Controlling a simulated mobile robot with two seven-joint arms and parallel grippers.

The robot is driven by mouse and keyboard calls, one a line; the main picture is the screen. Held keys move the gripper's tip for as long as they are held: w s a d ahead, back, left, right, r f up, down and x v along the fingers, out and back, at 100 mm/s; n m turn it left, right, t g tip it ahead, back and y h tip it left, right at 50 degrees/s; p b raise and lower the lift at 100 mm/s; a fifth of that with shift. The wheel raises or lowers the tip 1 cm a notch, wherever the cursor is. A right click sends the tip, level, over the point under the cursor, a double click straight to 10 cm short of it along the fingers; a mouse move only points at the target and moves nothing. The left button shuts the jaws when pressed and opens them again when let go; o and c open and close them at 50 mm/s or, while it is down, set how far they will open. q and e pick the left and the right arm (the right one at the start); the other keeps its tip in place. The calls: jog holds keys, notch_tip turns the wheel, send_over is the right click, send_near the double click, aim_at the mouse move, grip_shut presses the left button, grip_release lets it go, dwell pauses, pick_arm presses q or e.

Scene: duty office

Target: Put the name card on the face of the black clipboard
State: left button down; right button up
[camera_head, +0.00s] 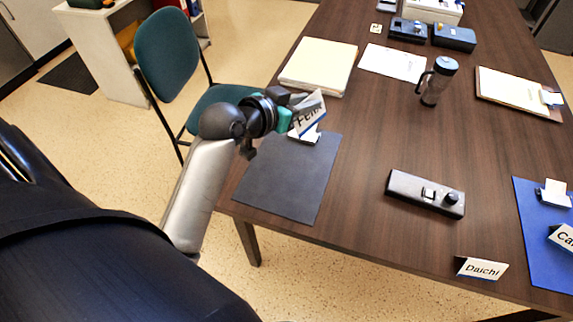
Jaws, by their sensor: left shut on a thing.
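The black clipboard (284,180) lies flat at the table's left front edge. A pale clip-like piece (306,136) shows at its far end. My left gripper (297,114) is shut on a white name card (311,113) with dark lettering that seems to read "Felix". The card is tilted and over the clipboard's far end. The gripper hides part of the card, and I cannot tell whether the card touches the clipboard. My right gripper is not in view.
A dark punch-like device (425,193) lies right of the clipboard. A "Daichi" card (481,268) stands near the front edge. A blue clipboard (540,240) with another card is at right. A paper stack (318,66) and a bottle (437,80) are farther back. A green chair (167,50) stands left.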

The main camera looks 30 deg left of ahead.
pick_arm(q)
jog(key=a+f+n+y, duration=0.2)
jog(key=a+n+y, duration=0.1)
jog(key=y, duration=0.1)
jog(key=n+y+b, duration=0.1)
jog(key=b, duration=0.4)
send_over(288, 171)
notch_tip(288, 171, down, 16)
jog(key=shift+r, duration=0.1)
notch_tip(288, 171, down, 4)
jog(key=shift+r+b, duration=0.2)
jog(key=shift+b, duration=0.75)
jog(key=shift+f, duration=0.4)
jog(key=c, duration=0.7)
grip_release()
